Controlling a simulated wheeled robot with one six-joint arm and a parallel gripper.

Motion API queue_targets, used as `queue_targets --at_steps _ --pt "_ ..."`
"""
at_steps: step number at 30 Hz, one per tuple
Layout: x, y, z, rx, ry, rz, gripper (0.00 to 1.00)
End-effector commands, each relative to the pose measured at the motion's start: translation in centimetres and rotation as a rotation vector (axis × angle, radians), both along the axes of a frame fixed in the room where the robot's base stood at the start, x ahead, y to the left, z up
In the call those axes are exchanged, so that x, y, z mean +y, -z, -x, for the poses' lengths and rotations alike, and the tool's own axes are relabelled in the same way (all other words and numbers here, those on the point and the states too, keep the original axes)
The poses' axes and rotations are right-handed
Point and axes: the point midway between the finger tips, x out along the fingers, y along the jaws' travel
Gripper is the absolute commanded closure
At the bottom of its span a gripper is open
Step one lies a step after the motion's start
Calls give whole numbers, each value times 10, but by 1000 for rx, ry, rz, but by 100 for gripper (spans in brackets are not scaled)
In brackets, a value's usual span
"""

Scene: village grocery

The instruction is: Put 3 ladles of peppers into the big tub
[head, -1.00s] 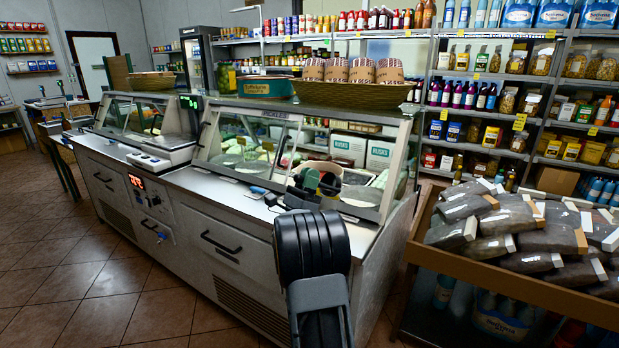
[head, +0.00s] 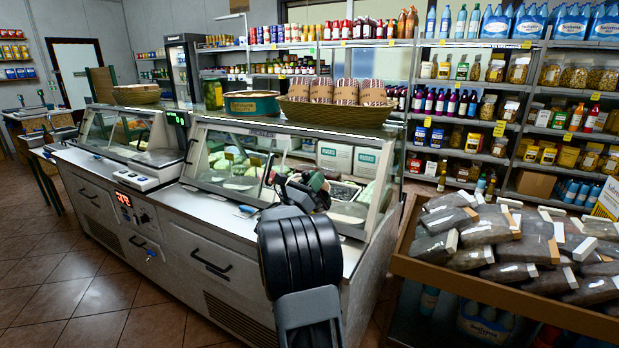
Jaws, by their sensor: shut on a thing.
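My gripper (head: 305,188) is at the glass-fronted counter, above its right-hand display well. It is small, dark and partly hidden by my arm. It is shut on what looks like the ladle, whose slim dark handle (head: 268,168) sticks up to its left. The ladle's bowl is not visible. Behind the gripper, the well holds pale green heaps (head: 318,174) and a dark-filled pan (head: 343,190). I cannot tell which food is the peppers. I cannot make out the big tub for certain.
The counter's glass front (head: 225,165) and frame stand close around my arm. A wooden bin of packaged loaves (head: 470,287) is at right. Tiled floor (head: 70,310) is free at left.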

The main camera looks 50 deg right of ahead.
Motion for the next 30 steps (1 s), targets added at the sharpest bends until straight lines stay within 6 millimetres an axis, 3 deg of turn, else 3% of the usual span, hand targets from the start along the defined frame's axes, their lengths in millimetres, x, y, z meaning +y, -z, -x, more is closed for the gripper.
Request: queue_targets --at_steps 1,15,30 --pt "-3 -9 1 -7 1 -22 100" --pt "-26 -23 8 -66 2 -224 100" --pt "-50 -29 15 -128 1 -440 100"
